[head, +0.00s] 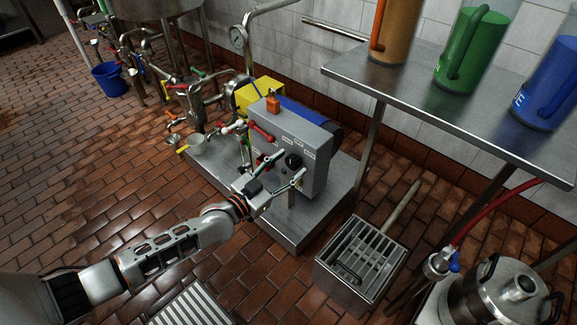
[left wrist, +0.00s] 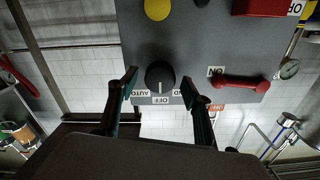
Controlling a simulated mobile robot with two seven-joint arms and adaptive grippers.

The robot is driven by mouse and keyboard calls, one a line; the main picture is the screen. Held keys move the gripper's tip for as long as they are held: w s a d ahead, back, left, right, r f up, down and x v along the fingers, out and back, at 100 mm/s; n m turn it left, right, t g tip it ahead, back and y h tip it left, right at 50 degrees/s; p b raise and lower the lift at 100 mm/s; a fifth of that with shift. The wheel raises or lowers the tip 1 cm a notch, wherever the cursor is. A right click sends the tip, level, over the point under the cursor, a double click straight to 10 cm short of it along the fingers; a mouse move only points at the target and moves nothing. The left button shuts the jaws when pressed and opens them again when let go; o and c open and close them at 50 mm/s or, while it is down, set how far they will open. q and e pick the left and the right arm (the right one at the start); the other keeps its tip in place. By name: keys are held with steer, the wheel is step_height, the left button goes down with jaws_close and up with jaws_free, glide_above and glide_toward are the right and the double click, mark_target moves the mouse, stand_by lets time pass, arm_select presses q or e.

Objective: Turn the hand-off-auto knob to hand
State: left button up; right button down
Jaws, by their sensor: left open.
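The black hand-off-auto knob (head: 292,160) is on the front face of the grey control box (head: 306,142). In the left wrist view the knob (left wrist: 160,74) appears upside down, and its white mark points at the OFF label (left wrist: 162,100). The AUTO label (left wrist: 141,93) is at picture left. The HAND label (left wrist: 180,92) is at picture right, partly hidden by a finger. My left gripper (head: 291,164) is open in front of the box. Its fingers (left wrist: 159,88) stand on either side of the knob, with visible gaps. My right gripper is not in view.
A red lever (left wrist: 240,84) beside an ON label and a yellow round button (left wrist: 157,9) share the panel. A steel table (head: 440,108) with coloured jugs is at the right. A grated floor box (head: 362,258) stands right of the skid. Pipework (head: 195,100) lies behind.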

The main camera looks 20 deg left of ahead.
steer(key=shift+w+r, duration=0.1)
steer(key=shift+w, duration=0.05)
arm_select(q)
steer(key=c, duration=1.1)
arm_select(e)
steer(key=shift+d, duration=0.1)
arm_select(q)
steer(key=shift+r+n, duration=0.1)
steer(key=shift+n, duration=0.2)
steer(key=n, duration=0.2)
steer(key=shift+n+p, duration=0.3)
steer(key=shift+n, duration=0.1)
steer(key=n, duration=0.3)
steer(key=shift+a, duration=0.1)
steer(key=shift+n, duration=1.7)
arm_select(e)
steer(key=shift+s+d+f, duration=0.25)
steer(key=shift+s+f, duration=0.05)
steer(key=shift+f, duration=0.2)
